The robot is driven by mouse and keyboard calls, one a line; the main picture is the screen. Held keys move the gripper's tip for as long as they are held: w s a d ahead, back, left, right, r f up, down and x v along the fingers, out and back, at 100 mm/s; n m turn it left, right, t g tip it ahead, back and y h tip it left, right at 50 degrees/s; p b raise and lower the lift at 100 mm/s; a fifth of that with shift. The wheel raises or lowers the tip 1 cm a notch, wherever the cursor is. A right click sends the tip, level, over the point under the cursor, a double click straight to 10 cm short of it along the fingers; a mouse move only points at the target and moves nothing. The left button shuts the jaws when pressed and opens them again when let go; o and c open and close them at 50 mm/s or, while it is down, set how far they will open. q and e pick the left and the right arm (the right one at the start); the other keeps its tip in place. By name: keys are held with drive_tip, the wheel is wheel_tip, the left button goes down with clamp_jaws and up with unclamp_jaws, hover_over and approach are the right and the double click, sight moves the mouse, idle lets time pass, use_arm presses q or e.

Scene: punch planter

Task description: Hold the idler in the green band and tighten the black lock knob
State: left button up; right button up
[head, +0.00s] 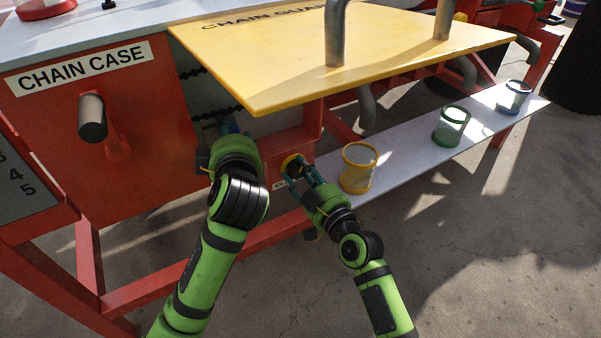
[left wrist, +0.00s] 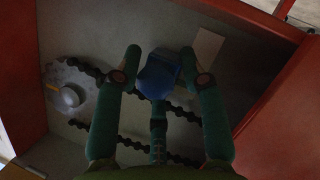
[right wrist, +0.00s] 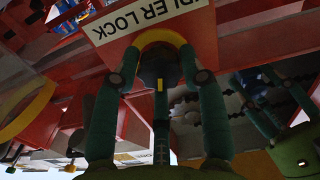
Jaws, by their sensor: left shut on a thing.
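My left gripper (left wrist: 160,68) is shut on a blue grip (left wrist: 158,75), which I take to be the idler, inside the chain case. The chain (left wrist: 180,112) runs behind it. In the head view my left gripper (head: 230,132) is mostly hidden by its own wrist. I cannot make out the green band. My right gripper (right wrist: 160,72) has its fingers on either side of the black lock knob (right wrist: 158,68), which has a yellow ring (right wrist: 160,37) behind it. Whether the fingers press on the knob is unclear. In the head view, my right gripper (head: 294,173) is at the red frame.
A white shelf (head: 400,172) at the right holds a yellow-rimmed jar (head: 358,168), a green jar (head: 451,126) and a blue jar (head: 514,97). A black-handled crank (head: 92,118) sticks out at the left.

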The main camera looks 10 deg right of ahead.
drive_tip(key=shift+a+r+m, duration=0.15)
drive_tip(key=shift+r+m, duration=0.25)
idle(0.5)
